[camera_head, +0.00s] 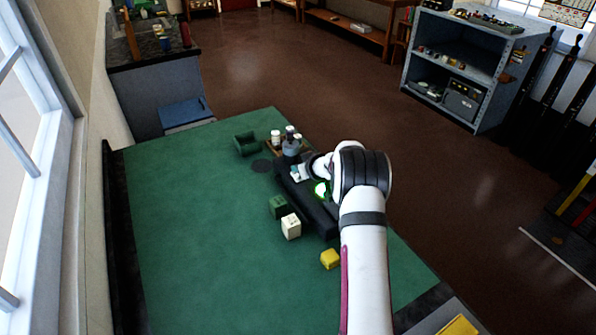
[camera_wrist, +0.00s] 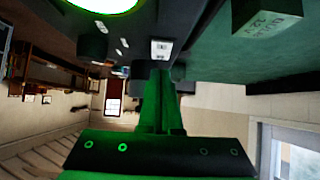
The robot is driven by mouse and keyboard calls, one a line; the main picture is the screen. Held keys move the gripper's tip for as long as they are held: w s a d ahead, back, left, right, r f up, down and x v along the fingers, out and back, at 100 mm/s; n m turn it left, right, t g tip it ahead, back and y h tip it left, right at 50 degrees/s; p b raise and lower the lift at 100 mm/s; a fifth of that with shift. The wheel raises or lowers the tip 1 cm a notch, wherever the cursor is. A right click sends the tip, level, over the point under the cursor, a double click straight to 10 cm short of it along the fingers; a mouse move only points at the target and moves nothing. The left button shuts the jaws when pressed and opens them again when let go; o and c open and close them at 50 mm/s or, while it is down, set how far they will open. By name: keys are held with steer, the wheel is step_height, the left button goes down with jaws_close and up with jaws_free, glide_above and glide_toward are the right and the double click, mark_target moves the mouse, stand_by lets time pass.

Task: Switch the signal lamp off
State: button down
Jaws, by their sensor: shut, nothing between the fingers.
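The signal lamp (camera_head: 321,189) glows green on the dark lever frame (camera_head: 316,211), just left of my arm. Its bright glow also shows at the top left of the wrist view (camera_wrist: 100,4). My gripper (camera_wrist: 163,75) is shut and empty, lit green, and points towards the frame's far end. In the head view my own wrist hides most of the gripper. A small white plate (camera_wrist: 161,49) on the frame lies just beyond the fingertips in the wrist view. I cannot make out a lever handle or whether the fingers touch anything.
On the green table (camera_head: 190,220) stand a green block (camera_head: 278,206), a cream block (camera_head: 291,226) and a yellow block (camera_head: 330,259) near the frame. A green open box (camera_head: 247,144) and several small bottles (camera_head: 290,142) stand at the far end. The table's left side is clear.

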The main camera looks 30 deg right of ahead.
steer(key=shift+f, duration=0.7)
steer(key=shift+w, duration=0.1)
steer(key=shift+w+f, duration=0.1)
steer(key=shift+f, duration=0.2)
steer(key=shift+w+r, duration=0.3)
steer(key=shift+w, duration=0.45)
